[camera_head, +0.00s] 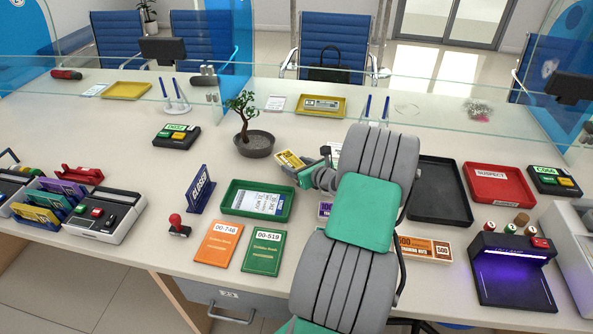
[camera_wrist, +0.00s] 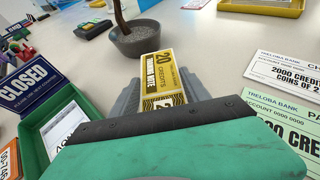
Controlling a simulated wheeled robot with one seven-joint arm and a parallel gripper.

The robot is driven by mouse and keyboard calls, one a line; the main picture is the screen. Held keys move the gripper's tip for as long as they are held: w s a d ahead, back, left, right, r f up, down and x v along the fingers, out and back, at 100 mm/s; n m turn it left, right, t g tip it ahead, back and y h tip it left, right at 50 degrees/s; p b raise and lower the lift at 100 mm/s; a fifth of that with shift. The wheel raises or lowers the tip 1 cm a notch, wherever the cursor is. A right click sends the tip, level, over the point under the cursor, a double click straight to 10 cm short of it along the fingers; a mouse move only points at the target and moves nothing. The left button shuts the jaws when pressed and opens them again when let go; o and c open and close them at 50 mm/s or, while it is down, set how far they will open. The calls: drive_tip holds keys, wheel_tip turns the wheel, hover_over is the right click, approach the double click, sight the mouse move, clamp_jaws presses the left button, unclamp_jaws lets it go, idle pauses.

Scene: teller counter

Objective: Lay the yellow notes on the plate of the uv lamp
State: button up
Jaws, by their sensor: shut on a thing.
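The yellow notes (camera_head: 287,159), a bundle marked 20, are held between the fingers of my gripper (camera_head: 303,172), left of my arm and above the counter. In the wrist view the notes (camera_wrist: 161,72) stick out forward from the shut fingers (camera_wrist: 160,98); their near end is hidden by my gripper. The uv lamp (camera_head: 513,242) is a dark box at the front right, with a violet glow under its hood. Its dark plate (camera_head: 515,290) lies in front, lit violet at the back, and looks bare. My gripper is far left of the lamp.
My arm covers the counter's middle. Orange 500 notes (camera_head: 424,249) lie between it and the lamp. A black tray (camera_head: 440,216) and red SUSPECT tray (camera_head: 515,205) stand behind. Stamps (camera_head: 506,229) are on the lamp's top. A bonsai pot (camera_head: 254,146) and green tray (camera_head: 233,208) are near my gripper.

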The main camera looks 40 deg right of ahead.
drive_tip(key=shift+s+f, duration=0.1)
drive_tip(key=shift+f, duration=0.7)
drive_tip(key=shift+f, duration=0.2)
drive_tip(key=o, duration=1.4)
drive_tip(key=shift+o, duration=0.2)
drive_tip(key=shift+r, duration=0.1)
